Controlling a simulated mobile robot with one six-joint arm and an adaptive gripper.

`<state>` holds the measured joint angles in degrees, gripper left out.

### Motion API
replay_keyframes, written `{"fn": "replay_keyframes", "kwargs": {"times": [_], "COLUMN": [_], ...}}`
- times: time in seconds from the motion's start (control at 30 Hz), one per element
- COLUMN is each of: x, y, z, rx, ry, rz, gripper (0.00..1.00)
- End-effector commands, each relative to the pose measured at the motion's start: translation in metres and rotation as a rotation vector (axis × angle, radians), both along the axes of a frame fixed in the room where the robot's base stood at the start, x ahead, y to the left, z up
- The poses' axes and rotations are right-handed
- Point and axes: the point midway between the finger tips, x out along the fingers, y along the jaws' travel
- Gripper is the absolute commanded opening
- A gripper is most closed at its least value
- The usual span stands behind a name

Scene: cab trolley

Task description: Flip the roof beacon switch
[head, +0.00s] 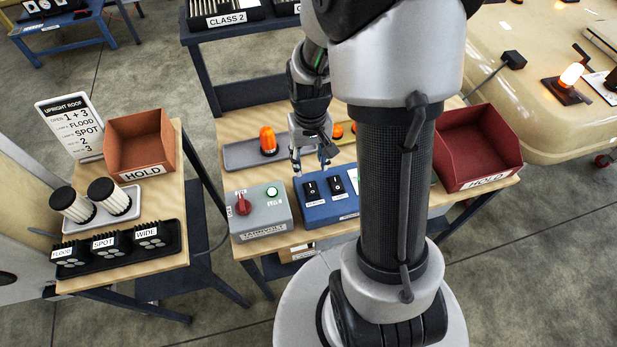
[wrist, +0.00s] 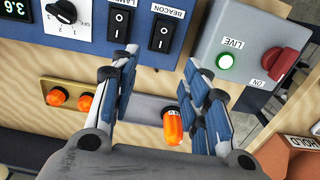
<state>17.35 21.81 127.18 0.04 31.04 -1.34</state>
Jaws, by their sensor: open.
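The blue switch panel (head: 345,211) lies on the middle bench. Its black rocker switch labelled BEACON (wrist: 160,33) shows in the wrist view, beside a second rocker (wrist: 119,24) whose label is partly cut off. In the head view the BEACON rocker (head: 311,188) is the left one of the two. I cannot tell which way it is set. My gripper (wrist: 160,58) is open and empty, its fingertips apart on either side below the BEACON rocker in the wrist view. In the head view my gripper (head: 311,167) hangs just behind the panel; contact cannot be told.
A grey box (head: 262,216) with a red knob (wrist: 283,63) and a lit green LIVE lamp (wrist: 225,61) stands beside the panel. A grey tray (head: 238,156) holds an orange beacon (head: 267,139). Red HOLD bins (head: 478,150) stand right and left. A lit beacon (head: 571,74) is on the cream surface.

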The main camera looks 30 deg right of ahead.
Motion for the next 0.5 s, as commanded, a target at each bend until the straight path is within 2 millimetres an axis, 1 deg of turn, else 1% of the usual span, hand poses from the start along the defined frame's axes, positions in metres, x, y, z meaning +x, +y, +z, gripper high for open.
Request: {"fn": "replay_keyframes", "kwargs": {"times": [0.03, 0.2, 0.33, 0.5], "x": [-0.001, -0.001, -0.001, 0.000], "y": [0.000, 0.001, 0.000, 0.000], "z": [-0.015, -0.051, -0.072, -0.088], "rx": [0.001, 0.001, 0.002, 0.001], "ry": [0.005, 0.004, 0.002, 0.000], "rz": [0.000, 0.000, 0.000, 0.000], "gripper": [0.42, 0.42, 0.42, 0.42]}}
